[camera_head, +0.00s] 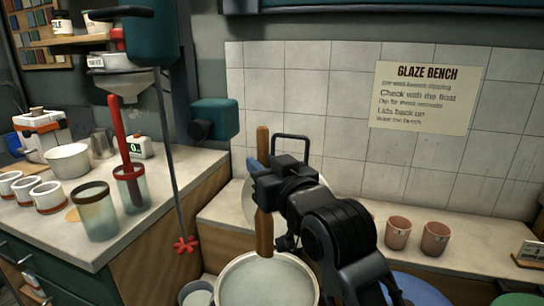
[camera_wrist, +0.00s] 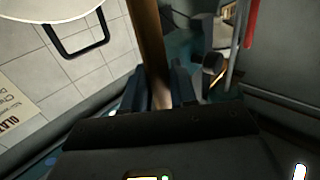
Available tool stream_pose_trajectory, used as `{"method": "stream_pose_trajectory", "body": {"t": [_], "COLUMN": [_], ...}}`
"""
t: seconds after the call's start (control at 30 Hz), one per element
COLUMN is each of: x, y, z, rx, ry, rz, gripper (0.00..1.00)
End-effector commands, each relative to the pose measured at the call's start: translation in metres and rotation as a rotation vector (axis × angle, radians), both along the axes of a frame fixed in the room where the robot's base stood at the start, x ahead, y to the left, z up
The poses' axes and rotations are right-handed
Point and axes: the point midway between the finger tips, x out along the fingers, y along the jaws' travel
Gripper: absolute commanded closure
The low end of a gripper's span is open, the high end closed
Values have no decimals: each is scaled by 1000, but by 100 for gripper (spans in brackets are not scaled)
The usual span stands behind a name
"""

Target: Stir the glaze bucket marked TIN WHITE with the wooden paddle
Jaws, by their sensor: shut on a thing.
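The wooden paddle (camera_head: 264,235) stands upright in my gripper (camera_head: 261,185), which is shut on its shaft. In the wrist view the brown shaft (camera_wrist: 150,45) runs between the two fingers of my gripper (camera_wrist: 158,92). Below it is a pale bucket (camera_head: 222,287) with whitish-grey glaze (camera_head: 266,282), cut off by the picture's bottom edge. The paddle's lower end reaches the far inner side of the bucket's mouth; I cannot tell how deep it dips. No TIN WHITE marking is readable.
A smaller bucket (camera_head: 196,296) stands left of the glaze bucket, and a blue round top (camera_head: 415,288) lies right. A pale disc (camera_head: 247,207) is behind the paddle. Two clay cups (camera_head: 398,232) stand on the back ledge. The left counter (camera_head: 160,180) holds jars and bowls.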

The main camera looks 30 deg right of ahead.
Motion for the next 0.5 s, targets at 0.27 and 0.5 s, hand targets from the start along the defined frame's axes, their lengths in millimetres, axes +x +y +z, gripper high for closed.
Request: {"method": "stream_pose_trajectory", "body": {"t": [0.27, 0.5], "x": [0, 0], "y": [0, 0], "z": [-11, -38], "rx": [0, 0], "ry": [0, -1], "rz": [0, 0], "gripper": [100, 100]}}
